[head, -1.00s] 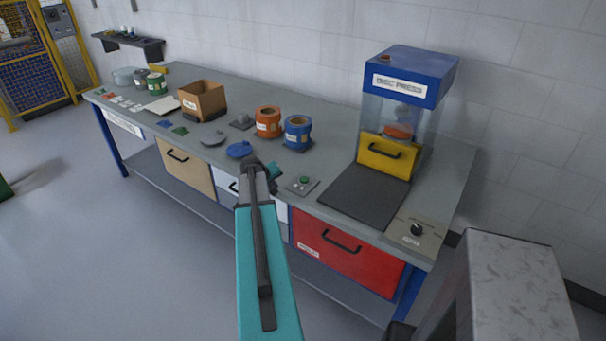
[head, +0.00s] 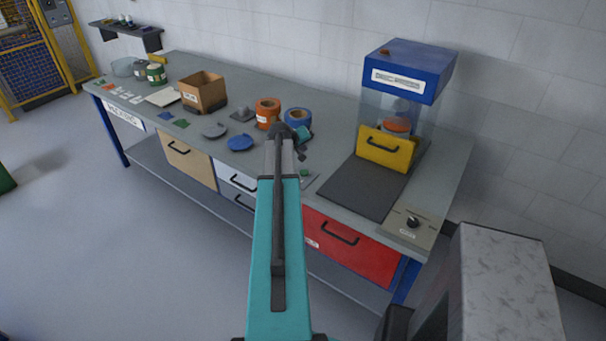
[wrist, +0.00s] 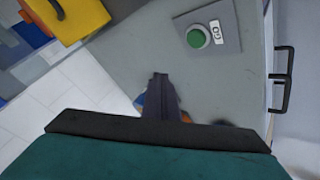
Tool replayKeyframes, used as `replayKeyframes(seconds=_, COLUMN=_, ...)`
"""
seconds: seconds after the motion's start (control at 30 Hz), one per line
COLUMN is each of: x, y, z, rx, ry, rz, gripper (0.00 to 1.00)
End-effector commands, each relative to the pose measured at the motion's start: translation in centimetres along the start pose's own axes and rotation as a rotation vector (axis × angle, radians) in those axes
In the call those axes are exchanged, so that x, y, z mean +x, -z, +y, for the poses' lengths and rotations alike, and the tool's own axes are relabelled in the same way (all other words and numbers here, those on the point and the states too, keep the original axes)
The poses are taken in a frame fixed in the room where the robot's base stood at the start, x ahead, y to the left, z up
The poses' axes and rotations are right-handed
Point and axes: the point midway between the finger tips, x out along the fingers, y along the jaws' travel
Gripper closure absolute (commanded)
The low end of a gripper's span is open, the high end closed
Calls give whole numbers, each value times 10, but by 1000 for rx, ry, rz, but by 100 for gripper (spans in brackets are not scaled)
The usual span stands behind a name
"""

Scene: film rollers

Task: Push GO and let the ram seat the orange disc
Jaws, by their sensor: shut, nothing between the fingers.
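The GO button is a green cap on a grey plate, with its GO label beside it, and shows in the wrist view (wrist: 197,37). In the head view my arm partly covers its plate (head: 308,178). My gripper (wrist: 159,78) is shut and empty, above the bench and apart from the button, which lies to its upper right in the wrist view. In the head view my gripper (head: 303,152) is small and dark against the bench. The blue-topped disc press (head: 408,76) stands at the back right. The orange disc (head: 397,125) shows inside it, behind the yellow front (head: 385,150).
A dark mat (head: 362,188) lies before the press, and a knob panel (head: 411,224) sits at the bench's right corner. Orange (head: 267,113) and blue (head: 297,116) rolls, a blue lid (head: 240,142) and a cardboard box (head: 203,94) stand left of the mat.

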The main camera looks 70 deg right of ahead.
Motion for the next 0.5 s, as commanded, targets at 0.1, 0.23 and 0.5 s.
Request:
replayKeyframes(seconds=0.1, x=3, y=-2, z=-2, rx=0, ry=0, rz=0, gripper=100)
replayKeyframes(seconds=0.23, x=8, y=-6, z=-6, rx=-1, ry=1, rz=0, gripper=100)
replayKeyframes(seconds=0.5, x=25, y=-18, z=-19, rx=-1, ry=1, rz=-1, gripper=100)
